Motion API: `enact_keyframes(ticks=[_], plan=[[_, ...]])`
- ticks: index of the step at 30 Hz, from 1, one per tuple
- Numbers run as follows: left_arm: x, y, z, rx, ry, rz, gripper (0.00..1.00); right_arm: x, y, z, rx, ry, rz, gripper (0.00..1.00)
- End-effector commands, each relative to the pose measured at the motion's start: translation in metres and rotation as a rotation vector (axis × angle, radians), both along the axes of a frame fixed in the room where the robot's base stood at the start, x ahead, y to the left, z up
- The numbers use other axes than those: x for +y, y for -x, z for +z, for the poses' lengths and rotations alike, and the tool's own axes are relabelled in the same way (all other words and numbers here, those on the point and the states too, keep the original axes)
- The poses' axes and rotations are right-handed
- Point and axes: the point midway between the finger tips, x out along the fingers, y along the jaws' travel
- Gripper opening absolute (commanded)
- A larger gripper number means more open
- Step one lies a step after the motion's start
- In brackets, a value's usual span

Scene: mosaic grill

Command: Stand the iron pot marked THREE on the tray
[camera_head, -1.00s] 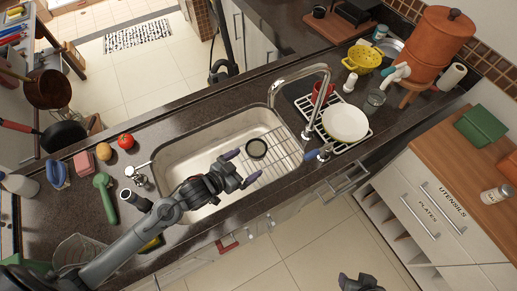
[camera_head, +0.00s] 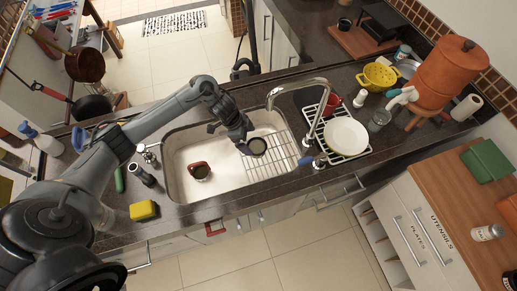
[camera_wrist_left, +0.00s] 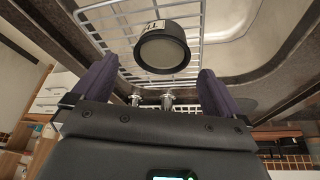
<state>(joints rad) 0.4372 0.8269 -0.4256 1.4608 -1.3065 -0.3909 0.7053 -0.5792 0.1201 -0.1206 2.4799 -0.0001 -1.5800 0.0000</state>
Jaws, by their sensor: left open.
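A small round black pot (camera_head: 257,146) sits on the wire rack (camera_head: 275,162) in the sink. My left gripper (camera_head: 230,139) is over the sink beside the pot, open. In the left wrist view its two dark fingers (camera_wrist_left: 157,75) are apart, with the pot beyond and between them; I see no grip on it. A brown wooden board (camera_head: 350,38) at the back right may be the tray; I cannot tell. My right gripper is out of view.
A red-and-dark object (camera_head: 200,171) lies in the left of the sink (camera_head: 178,143). The tall tap (camera_head: 297,87) and a white plate (camera_head: 346,136) on a rack stand right of it. A yellow sponge (camera_head: 144,210) lies on the front counter.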

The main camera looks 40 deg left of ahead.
Motion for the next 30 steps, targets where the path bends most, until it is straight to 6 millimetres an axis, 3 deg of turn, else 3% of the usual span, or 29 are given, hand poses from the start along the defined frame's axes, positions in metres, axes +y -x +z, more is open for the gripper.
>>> enact_keyframes(ticks=[11, 21, 30], plan=[[-0.009, -0.008, -0.025, -0.002, 0.001, 0.000, 1.00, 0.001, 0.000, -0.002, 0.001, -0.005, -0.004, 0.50], [-0.022, -0.020, -0.061, -0.002, 0.001, 0.001, 1.00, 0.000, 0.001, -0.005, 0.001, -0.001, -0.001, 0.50], [-0.023, -0.021, -0.066, -0.003, -0.001, 0.000, 1.00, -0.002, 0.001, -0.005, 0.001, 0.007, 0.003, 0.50]])
